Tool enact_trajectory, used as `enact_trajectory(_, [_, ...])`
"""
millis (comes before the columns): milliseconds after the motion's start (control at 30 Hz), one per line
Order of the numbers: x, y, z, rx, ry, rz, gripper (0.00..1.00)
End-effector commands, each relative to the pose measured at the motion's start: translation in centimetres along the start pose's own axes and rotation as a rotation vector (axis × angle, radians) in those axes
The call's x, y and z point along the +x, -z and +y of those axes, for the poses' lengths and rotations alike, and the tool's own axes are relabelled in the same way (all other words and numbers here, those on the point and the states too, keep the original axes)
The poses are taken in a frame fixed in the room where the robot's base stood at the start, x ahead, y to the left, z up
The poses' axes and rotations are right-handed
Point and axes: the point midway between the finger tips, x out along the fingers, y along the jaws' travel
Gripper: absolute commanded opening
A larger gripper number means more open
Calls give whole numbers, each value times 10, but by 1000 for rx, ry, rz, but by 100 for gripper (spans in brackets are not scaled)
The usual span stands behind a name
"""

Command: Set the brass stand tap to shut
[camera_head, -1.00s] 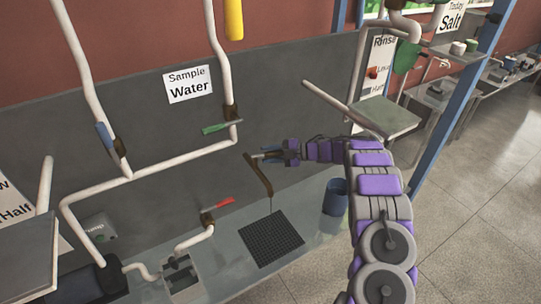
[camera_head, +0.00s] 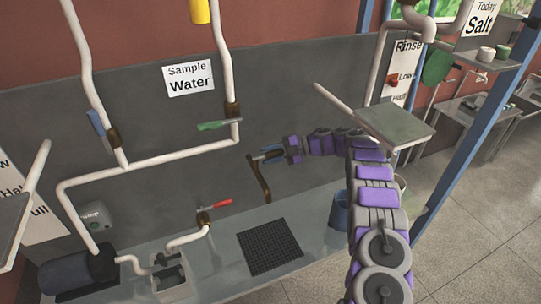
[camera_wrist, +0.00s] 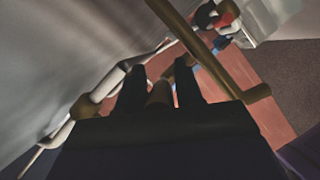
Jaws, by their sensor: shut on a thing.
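The brass stand tap (camera_head: 262,181) is a bent brown pipe in front of the grey back wall, above the black grid mat (camera_head: 270,247). My gripper (camera_head: 272,155) reaches it from the right and is shut on its upper part. A small blue piece shows at the fingertips; I cannot tell whether it is the tap's lever. In the wrist view the brass pipe (camera_wrist: 205,48) runs diagonally just beyond my fingers, and a brownish part (camera_wrist: 159,94) lies between them. The tap's exact valve angle is hidden by my gripper. No stream shows under the spout.
White pipes carry a green lever (camera_head: 212,126), a blue lever (camera_head: 96,122) and a red lever (camera_head: 222,203) to the left. A blue bucket (camera_head: 338,212) stands right of the mat. A small grey shelf (camera_head: 398,124) is above my arm.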

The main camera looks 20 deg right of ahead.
Motion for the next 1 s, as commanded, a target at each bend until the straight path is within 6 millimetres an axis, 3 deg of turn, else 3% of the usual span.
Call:
enact_trajectory(167, [0,-1,-3,4,2,3,0])
enact_trajectory(200, [0,-1,-3,4,2,3,37])
enact_trajectory(400, [-1,0,-2,2,1,3,57])
enact_trajectory(733, [-4,0,0,-1,0,2,57])
enact_trajectory(1000, [-46,-3,-1,-2,-4,1,57])
